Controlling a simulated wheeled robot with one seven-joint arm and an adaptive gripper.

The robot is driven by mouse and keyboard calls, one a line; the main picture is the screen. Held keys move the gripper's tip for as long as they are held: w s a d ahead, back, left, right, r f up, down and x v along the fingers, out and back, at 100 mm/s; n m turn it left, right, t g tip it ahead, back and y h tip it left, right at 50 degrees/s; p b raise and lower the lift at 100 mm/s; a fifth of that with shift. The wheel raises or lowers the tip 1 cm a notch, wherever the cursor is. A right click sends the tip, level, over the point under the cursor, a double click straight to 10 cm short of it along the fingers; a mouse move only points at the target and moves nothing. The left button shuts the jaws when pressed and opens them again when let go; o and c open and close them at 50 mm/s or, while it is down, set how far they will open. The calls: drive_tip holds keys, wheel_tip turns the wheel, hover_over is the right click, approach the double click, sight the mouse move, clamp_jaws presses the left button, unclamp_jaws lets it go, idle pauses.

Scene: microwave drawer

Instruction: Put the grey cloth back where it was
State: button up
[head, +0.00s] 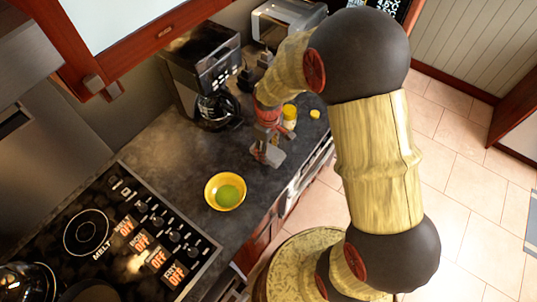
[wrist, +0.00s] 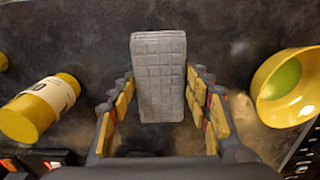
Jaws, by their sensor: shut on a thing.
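The grey cloth (wrist: 158,75) is a small folded, quilted-looking rectangle. In the wrist view it stands out lengthwise between the two fingers of my gripper (wrist: 160,88). In the head view the cloth (head: 270,154) shows as a pale patch below my gripper (head: 267,142), over the dark counter near its front edge. My gripper is shut on the cloth. Whether the cloth touches the counter or hangs a little above it, I cannot tell.
A labelled yellow jar (wrist: 40,108) is on the other side of my gripper. A coffee maker (head: 205,75) stands behind. Bare counter lies left of the gripper.

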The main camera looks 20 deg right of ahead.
sight(269, 155)
drive_tip(key=shift+w+d+f, duration=0.15)
drive_tip(key=shift+f, duration=1.6)
drive_tip(key=shift+f+b, duration=0.2)
drive_tip(key=shift+b, duration=0.1)
drive_tip(key=o, duration=1.7)
drive_tip(key=shift+c, duration=0.2)
drive_tip(key=shift+r, duration=0.1)
